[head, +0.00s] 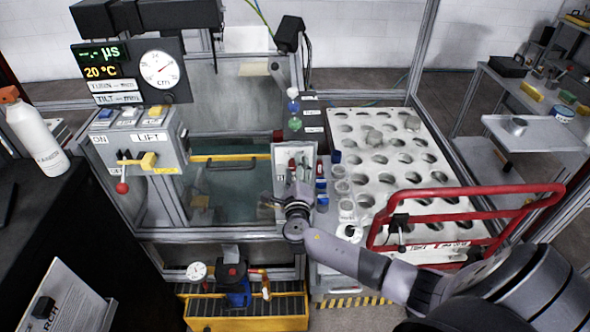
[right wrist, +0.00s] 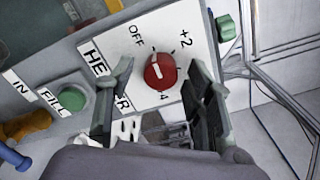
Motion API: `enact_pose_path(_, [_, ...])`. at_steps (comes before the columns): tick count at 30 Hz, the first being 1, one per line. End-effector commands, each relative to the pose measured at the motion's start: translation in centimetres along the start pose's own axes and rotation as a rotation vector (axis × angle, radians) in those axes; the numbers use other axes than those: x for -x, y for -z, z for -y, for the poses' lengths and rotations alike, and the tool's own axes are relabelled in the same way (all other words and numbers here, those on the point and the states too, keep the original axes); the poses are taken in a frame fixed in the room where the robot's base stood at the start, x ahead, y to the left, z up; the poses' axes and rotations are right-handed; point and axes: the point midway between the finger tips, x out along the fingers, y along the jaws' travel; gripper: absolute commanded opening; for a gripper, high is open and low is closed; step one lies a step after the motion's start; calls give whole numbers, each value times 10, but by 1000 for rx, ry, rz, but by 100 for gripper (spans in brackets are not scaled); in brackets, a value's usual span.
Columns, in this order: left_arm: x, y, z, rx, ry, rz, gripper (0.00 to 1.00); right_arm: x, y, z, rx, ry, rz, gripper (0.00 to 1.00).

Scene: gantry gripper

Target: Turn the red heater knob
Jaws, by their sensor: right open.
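The red heater knob (right wrist: 160,71) shows in the right wrist view on a white panel (right wrist: 143,38) lettered HEATER, with marks OFF, +2 and 4. The white line on the knob points up toward the OFF side. My right gripper (right wrist: 158,67) is open, with one finger on the left of the knob and one on the right. The knob appears between the fingertips; I cannot tell whether they touch it. In the head view my right gripper (head: 284,200) is at the front of the tank, and I cannot make out the knob there. My left gripper is not in view.
A green button (right wrist: 75,95) by a FILL label is left of the heater panel; another green button (right wrist: 225,27) is at its right. A red tubular handle (head: 470,192) stands over the white perforated plate (head: 440,205). A yellow crate (head: 250,322) is below.

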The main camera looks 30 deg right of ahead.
Motion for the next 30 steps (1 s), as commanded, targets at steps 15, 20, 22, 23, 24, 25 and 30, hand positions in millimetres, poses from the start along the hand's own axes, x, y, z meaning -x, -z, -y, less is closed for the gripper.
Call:
enact_pose_path(15, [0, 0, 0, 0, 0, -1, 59, 1, 0, 0, 0, -1, 0, 18])
enact_pose_path(20, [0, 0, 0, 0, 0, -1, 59, 1, 0, 0, 0, -1, 0, 8])
enact_pose_path(22, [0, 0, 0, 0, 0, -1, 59, 1, 0, 0, 0, -1, 0, 3])
enact_pose_path(23, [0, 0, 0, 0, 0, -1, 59, 1, 0, -1, 0, -1, 0, 1])
enact_pose_path(24, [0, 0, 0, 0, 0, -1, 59, 1, 0, -1, 0, -1, 0, 0])
enact_pose_path(25, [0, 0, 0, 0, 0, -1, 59, 1, 0, -1, 0, -1, 0, 0])
enact_pose_path(30, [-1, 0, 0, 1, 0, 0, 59, 1, 0, -1, -17, -2, 0, 0])
